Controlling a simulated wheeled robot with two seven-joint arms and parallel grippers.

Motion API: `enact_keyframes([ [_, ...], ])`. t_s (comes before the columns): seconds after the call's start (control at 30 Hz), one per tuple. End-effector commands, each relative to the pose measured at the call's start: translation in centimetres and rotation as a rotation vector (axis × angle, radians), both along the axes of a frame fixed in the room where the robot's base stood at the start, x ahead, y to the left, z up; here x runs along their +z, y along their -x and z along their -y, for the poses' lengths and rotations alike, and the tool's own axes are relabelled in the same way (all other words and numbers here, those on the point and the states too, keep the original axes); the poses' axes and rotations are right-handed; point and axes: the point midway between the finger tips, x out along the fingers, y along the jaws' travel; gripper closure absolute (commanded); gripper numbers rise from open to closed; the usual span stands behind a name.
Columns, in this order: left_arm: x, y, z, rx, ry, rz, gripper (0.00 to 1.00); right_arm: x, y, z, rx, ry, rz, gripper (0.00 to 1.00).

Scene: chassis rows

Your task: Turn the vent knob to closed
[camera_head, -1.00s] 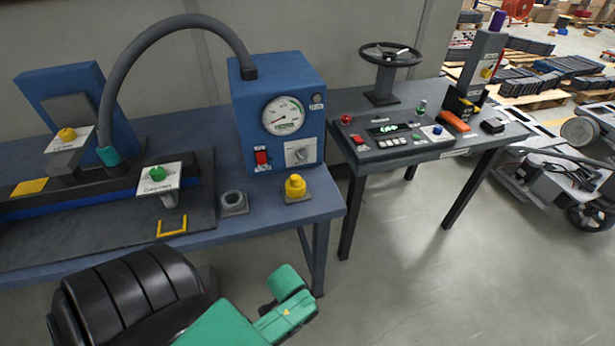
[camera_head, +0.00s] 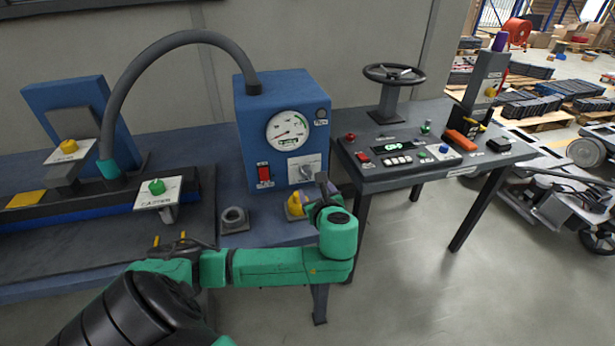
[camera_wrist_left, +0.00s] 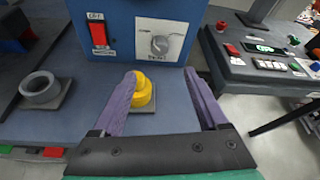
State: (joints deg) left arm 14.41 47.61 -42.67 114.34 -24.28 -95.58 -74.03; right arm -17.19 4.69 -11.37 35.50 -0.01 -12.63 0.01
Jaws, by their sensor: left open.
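The grey knob (camera_head: 306,173) sits on a white plate on the front of the blue gauge box (camera_head: 254,120). It shows again in the left wrist view (camera_wrist_left: 160,45), beyond the fingertips and apart from them. I take it as the vent knob, but its markings are too small to read. My left gripper (camera_head: 323,187) is open and empty in front of the box, below the knob. In the left wrist view its two purple fingers (camera_wrist_left: 159,73) stand wide apart. My right gripper is not in view.
A yellow knob (camera_head: 296,204) stands on the blue bench below the box; the left finger partly covers it in the wrist view. A red switch (camera_head: 264,175) is left of the grey knob. A grey ring (camera_head: 235,219) sits nearby. A dark control table (camera_head: 465,158) stands right.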

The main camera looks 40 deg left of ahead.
Motion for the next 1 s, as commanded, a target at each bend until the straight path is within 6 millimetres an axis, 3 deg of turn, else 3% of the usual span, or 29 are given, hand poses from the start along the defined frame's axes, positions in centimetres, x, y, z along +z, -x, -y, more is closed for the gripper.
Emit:
enact_keyframes([
  [0.3, -3.0, -4.7, -5.9, 0.007, 0.004, 0.002, 0.24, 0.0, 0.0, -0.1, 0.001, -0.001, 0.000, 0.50],
  [0.5, -4.7, -7.3, -8.7, 0.005, 0.007, 0.003, 0.24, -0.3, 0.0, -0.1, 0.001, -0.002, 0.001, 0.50],
  [0.87, -5.1, -7.9, -9.5, 0.002, 0.010, 0.002, 0.24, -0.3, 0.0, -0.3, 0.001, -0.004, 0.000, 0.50],
  [1.0, -5.1, -7.9, -9.5, 0.002, 0.010, 0.002, 0.77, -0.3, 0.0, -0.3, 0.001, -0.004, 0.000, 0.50],
])
